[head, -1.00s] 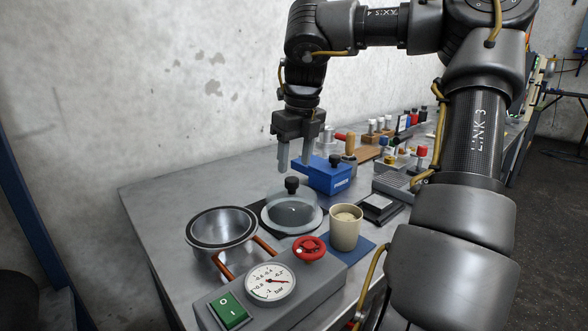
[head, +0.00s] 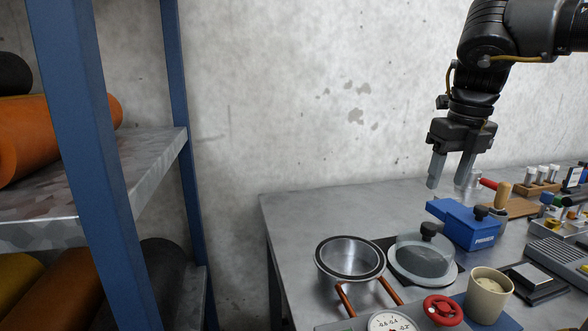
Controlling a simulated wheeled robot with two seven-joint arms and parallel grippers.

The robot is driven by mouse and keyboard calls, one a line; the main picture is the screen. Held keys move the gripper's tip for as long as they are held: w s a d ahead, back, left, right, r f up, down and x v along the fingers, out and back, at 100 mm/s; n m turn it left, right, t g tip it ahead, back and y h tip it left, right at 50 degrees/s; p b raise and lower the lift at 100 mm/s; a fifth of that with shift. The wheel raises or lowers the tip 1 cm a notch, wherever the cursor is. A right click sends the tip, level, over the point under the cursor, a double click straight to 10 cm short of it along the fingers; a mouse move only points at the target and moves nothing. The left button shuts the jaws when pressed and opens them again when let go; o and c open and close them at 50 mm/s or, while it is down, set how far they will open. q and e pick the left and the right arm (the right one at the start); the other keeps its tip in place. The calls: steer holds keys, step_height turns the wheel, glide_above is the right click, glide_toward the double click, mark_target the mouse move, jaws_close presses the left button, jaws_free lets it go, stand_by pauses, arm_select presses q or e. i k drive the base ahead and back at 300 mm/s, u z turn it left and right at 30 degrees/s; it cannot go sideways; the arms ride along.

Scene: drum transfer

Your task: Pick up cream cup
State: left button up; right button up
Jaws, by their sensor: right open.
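The cream cup (head: 487,297) stands upright on a blue mat (head: 507,322) at the lower right of the head view. Something pale fills it near the rim. My right gripper (head: 449,182) hangs above the back of the table, pointing down. Its two fingers are apart with nothing between them. It is behind and well above the cup, slightly to its left. My left gripper is not in view.
Around the cup are a red handwheel (head: 442,310), a glass-domed plate with a black knob (head: 423,255), a metal bowl (head: 350,259) and a blue box (head: 468,224). A blue-framed shelf (head: 188,140) with rolls stands left. Bare table (head: 330,212) lies behind the bowl.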

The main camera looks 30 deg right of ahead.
mark_target(489, 289)
steer(key=k, duration=1.5)
